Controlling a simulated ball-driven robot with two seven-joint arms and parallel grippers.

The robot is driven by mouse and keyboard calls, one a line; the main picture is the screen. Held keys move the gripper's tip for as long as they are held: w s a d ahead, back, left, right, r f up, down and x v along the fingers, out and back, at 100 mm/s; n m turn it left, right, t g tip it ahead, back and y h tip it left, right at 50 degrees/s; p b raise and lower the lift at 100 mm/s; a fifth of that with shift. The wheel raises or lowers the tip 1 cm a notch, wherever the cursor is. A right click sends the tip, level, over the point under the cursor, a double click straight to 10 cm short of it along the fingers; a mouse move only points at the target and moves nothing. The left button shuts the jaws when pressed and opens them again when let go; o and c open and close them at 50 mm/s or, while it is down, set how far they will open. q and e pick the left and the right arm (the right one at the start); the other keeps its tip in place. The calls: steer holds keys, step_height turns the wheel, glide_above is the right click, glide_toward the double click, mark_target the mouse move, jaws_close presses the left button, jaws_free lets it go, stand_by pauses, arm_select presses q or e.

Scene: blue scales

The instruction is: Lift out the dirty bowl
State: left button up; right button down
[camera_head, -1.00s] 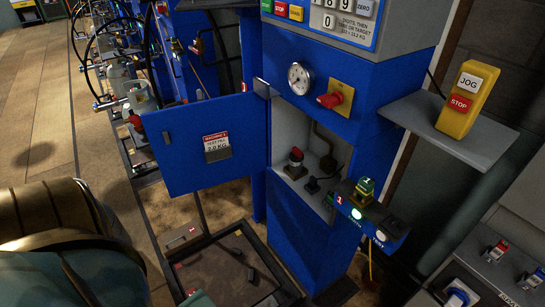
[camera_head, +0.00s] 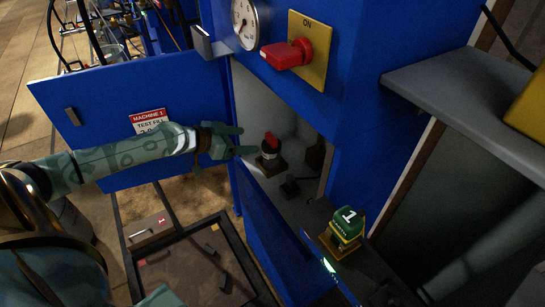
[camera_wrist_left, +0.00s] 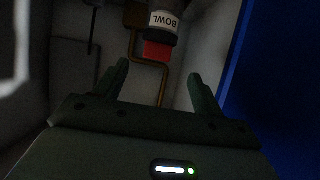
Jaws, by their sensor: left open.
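A small dark bowl with a red top and a white band (camera_head: 271,148) stands upright on a base inside the open blue cabinet. In the left wrist view the same bowl (camera_wrist_left: 163,27), lettered BOWL, is ahead of the fingers at the top, its red end toward me. My left gripper (camera_head: 243,141) is open and empty at the cabinet opening, just left of the bowl, not touching it. In the left wrist view its fingers (camera_wrist_left: 160,72) stand apart with a gap between them. My right gripper is not in view.
The blue cabinet door (camera_head: 95,110) hangs open at left, behind my left arm. A red switch (camera_head: 287,54) juts out above the opening. A green item marked 1 (camera_head: 346,224) stands on a ledge at front right. A grey shelf (camera_head: 465,95) sticks out at right.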

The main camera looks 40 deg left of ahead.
mark_target(269, 141)
arm_select(q)
steer(key=b+x, duration=0.1)
steer(key=x, duration=0.5)
steer(key=shift+w+f, duration=0.15)
steer(key=shift+w+d+f, duration=0.2)
steer(key=shift+w+d, duration=0.1)
steer(key=shift+w, duration=0.2)
steer(key=b+x, duration=0.1)
steer(key=x, duration=0.3)
steer(key=shift+w+d, duration=0.2)
steer(key=shift+w, duration=0.05)
steer(key=shift+s, duration=0.1)
steer(key=c, duration=1.2)
steer(key=shift+f, duration=0.1)
jaws_close()
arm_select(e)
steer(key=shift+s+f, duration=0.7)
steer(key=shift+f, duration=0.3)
